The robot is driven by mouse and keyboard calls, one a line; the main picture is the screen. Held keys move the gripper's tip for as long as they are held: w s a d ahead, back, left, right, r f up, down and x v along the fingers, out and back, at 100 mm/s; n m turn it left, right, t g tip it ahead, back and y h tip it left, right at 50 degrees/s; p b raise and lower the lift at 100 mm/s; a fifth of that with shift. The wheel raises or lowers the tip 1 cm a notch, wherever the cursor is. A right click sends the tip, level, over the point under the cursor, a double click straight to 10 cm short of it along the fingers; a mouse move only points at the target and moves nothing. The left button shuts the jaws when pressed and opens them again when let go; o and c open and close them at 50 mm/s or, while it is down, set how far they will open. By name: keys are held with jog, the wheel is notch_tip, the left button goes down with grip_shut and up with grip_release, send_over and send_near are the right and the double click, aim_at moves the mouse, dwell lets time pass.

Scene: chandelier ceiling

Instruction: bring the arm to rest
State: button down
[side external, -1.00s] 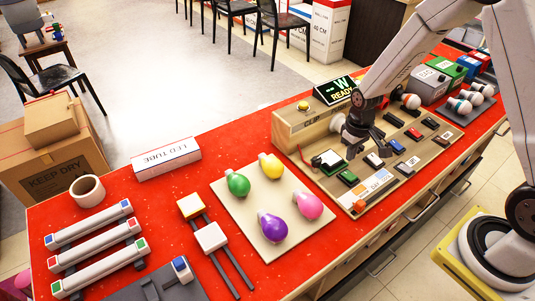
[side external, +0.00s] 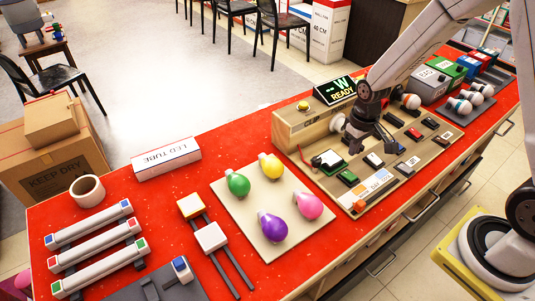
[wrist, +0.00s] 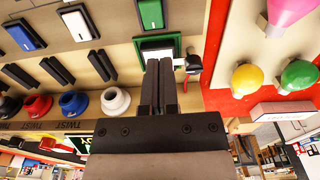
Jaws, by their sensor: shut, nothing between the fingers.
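My gripper (side external: 371,140) is over the wooden test panel (side external: 287,123), near the middle of the board and in front of its upright back part. In the wrist view the two dark fingers of my gripper (wrist: 158,88) lie together, with nothing between them. Beyond the fingertips are a green-framed white switch (wrist: 157,47) and a green block (wrist: 150,14). I cannot tell how high the fingertips are above the panel.
A board with coloured bulbs (side external: 242,213) lies left of the panel. An LED tube box (side external: 166,159) and white tubes (side external: 97,250) are further left. Coloured bins (side external: 452,71) and white bulbs (side external: 470,97) stand at right. Bare red tabletop (side external: 225,150) lies between.

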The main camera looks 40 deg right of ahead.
jog(key=s+a+r+t, duration=0.2)
jog(key=s+a+r, duration=0.3)
jog(key=s+r, duration=0.2)
jog(key=shift+s+r, duration=0.15)
jog(key=shift+s, duration=0.7)
